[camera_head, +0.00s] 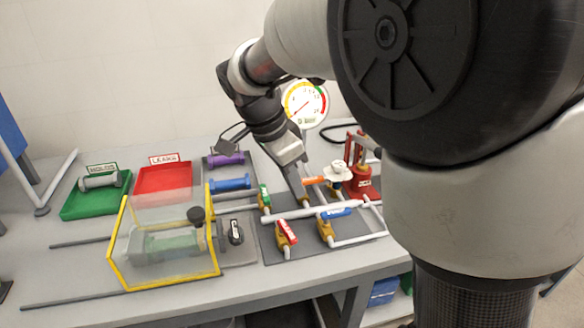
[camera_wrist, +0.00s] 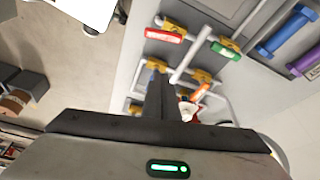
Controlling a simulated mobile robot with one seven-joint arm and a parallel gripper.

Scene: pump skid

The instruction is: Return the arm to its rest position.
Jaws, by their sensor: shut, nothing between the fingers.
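My arm reaches from the upper right over the bench in the head view. My gripper (camera_head: 304,202) points down over the pipework, its fingers together and empty. The fingers also show in the wrist view (camera_wrist: 159,98), narrow and dark. The tip is near the orange-handled valve (camera_head: 314,181) and the white pipe (camera_head: 300,212); I cannot tell whether it touches. The red-handled valve (camera_head: 287,232), blue-handled valve (camera_head: 334,213) and green-handled valve (camera_head: 264,197) stand around it. My arm hides part of the bench's right side.
A pressure gauge (camera_head: 305,103) stands behind my wrist. A red pump (camera_head: 361,182) with a white handwheel (camera_head: 337,171) is just right of my gripper. A yellow-framed clear cover (camera_head: 113,246), red tray (camera_head: 163,180), green tray (camera_head: 92,206), and blue (camera_head: 230,184) and purple cylinders (camera_head: 226,159) lie left.

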